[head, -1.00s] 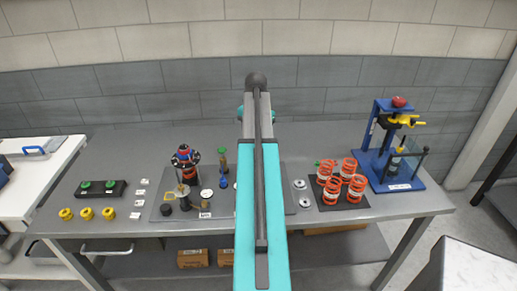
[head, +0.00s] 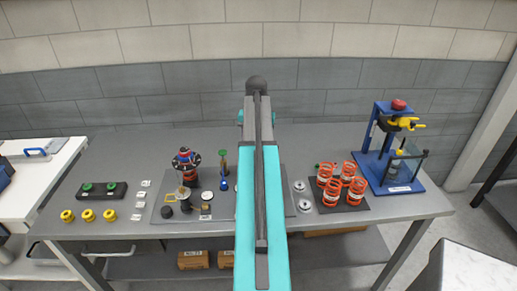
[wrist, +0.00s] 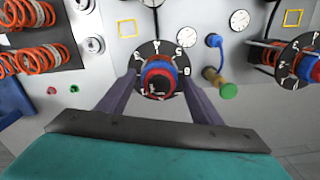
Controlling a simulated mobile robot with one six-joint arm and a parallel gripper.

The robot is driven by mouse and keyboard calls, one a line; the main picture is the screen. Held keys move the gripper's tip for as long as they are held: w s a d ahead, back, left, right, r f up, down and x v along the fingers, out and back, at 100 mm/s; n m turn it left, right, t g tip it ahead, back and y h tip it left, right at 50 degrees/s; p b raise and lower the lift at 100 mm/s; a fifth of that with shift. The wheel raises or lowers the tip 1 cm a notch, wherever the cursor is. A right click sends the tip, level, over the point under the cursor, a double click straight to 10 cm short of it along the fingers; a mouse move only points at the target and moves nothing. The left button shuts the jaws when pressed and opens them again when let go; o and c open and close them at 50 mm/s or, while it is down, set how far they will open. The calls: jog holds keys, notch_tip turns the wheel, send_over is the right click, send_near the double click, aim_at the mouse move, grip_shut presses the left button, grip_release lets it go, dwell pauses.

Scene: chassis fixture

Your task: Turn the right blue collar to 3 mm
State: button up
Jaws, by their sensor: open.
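In the wrist view, a blue collar (wrist: 157,65) with a red band sits on a black numbered dial near the middle. My gripper (wrist: 160,80) is open, one purple-grey finger on each side of this collar. I cannot tell whether the fingers touch it. A second blue collar (wrist: 307,68) with a red part and a black dial is at the right edge of the wrist view. In the head view, one collar stand (head: 186,160) shows left of my arm. My arm hides the other stand and my gripper there.
Orange springs on a dark plate (head: 358,206) and a blue press (head: 405,185) stand on the right of the bench. A green-topped post (head: 223,156) stands left of my arm. Yellow rings (head: 88,215) and a black button box (head: 100,192) are at the left.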

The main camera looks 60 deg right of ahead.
jog(key=n+p, duration=0.1)
jog(key=n, duration=0.4)
jog(key=n+p, duration=0.1)
jog(key=n, duration=0.4)
jog(key=n+p, duration=0.1)
jog(key=n, duration=0.4)
dwell(0.7)
jog(key=shift+n, duration=0.3)
jog(key=shift+n+p, duration=0.4)
jog(key=shift+n, duration=1.6)
